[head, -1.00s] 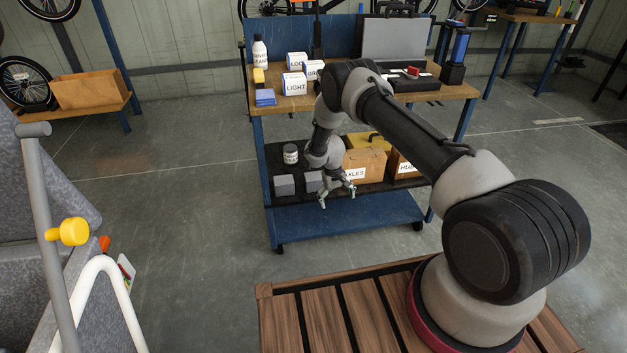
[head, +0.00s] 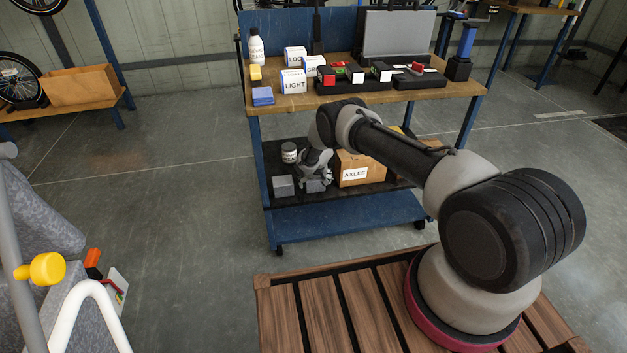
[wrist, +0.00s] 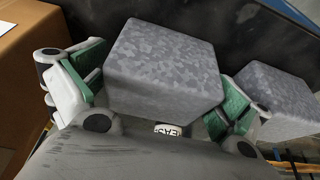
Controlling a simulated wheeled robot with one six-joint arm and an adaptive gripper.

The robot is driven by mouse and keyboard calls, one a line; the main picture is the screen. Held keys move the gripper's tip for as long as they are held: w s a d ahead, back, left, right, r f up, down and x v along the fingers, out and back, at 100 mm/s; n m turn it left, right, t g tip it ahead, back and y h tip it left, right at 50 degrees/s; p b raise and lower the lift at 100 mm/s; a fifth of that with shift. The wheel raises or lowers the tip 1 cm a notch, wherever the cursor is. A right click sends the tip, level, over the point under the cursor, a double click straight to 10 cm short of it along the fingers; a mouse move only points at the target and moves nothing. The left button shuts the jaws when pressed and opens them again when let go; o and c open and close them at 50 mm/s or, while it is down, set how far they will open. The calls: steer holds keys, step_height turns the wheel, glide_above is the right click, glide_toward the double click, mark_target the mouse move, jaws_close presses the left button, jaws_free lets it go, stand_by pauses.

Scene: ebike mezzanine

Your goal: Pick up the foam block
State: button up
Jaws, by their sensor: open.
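Two grey speckled blocks that look like foam lie on the cart's lower shelf. The right one (head: 316,187) is partly hidden by my gripper (head: 315,172) in the head view. In the wrist view that block (wrist: 165,70) sits between my gripper's two green-padded fingers (wrist: 160,88). The fingers are open, one on each side of it; I cannot tell whether either pad touches it. The other block (head: 283,186) lies to the left in the head view. It shows just outside the right finger in the wrist view (wrist: 277,95).
A jar (head: 289,153) stands behind the blocks. A cardboard box labelled AXLES (head: 358,168) stands close to the right of my gripper. The cart's wooden top (head: 330,99) overhangs the shelf and carries small boxes and a case. The floor in front is clear.

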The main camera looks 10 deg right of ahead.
steer(key=shift+w+f, duration=0.1)
steer(key=shift+f, duration=0.1)
steer(key=c, duration=1)
steer(key=shift+o, duration=0.2)
steer(key=shift+r, duration=0.1)
